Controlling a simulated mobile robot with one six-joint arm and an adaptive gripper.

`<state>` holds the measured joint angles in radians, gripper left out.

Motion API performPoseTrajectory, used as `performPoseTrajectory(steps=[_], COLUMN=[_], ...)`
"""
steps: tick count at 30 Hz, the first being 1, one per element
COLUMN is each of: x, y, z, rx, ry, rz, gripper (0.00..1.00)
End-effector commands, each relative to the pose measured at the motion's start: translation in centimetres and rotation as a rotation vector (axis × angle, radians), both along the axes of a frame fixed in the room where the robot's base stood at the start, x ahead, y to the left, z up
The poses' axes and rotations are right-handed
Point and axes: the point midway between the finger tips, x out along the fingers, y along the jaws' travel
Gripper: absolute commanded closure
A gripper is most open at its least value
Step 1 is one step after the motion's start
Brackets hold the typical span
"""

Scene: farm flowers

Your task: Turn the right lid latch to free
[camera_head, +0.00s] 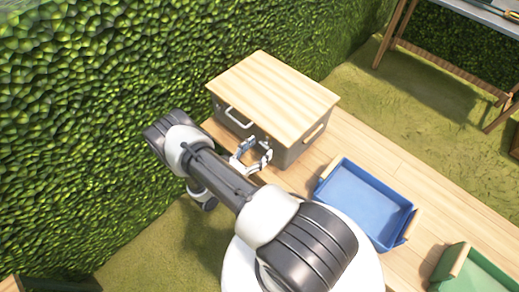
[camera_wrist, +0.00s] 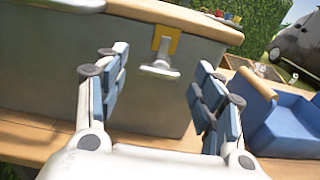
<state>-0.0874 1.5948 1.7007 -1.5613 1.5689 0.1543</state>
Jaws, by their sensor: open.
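A grey box (camera_wrist: 150,100) with a pale wooden lid (camera_head: 275,95) stands on a wooden table. In the wrist view, the latch (camera_wrist: 160,68) shows on the box's front face as a light handle under a yellow plate (camera_wrist: 166,40). My gripper (camera_wrist: 155,95) is open in front of the box face, one finger on each side of the latch and apart from it. In the head view my gripper (camera_head: 252,155) is beside the front of the box, and the latch is not clearly visible there. A light handle (camera_head: 238,117) is on the box front further left.
A blue tray (camera_head: 366,203) stands on the wooden tabletop (camera_head: 390,160) right of the box. A green tray (camera_head: 472,270) is further right. A hedge (camera_head: 120,80) rises at the left and behind. Another table (camera_head: 480,12) stands at the upper right.

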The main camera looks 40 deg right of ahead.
Motion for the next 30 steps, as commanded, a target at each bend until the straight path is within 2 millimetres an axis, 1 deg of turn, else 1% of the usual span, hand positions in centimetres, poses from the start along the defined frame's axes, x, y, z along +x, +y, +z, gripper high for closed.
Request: performPoseTrajectory(steps=[1,4,12,30], x=[0.00,0.03,0.06,0.05], y=[-0.42,-0.83,-0.92,-0.89], z=[-0.02,0.02,0.04,0.02], rx=[0.000,-0.001,-0.001,0.000], ry=[0.000,0.000,0.000,0.000], rz=[-0.001,0.000,0.001,0.000], gripper=[0.38,0.38,0.38,0.78])
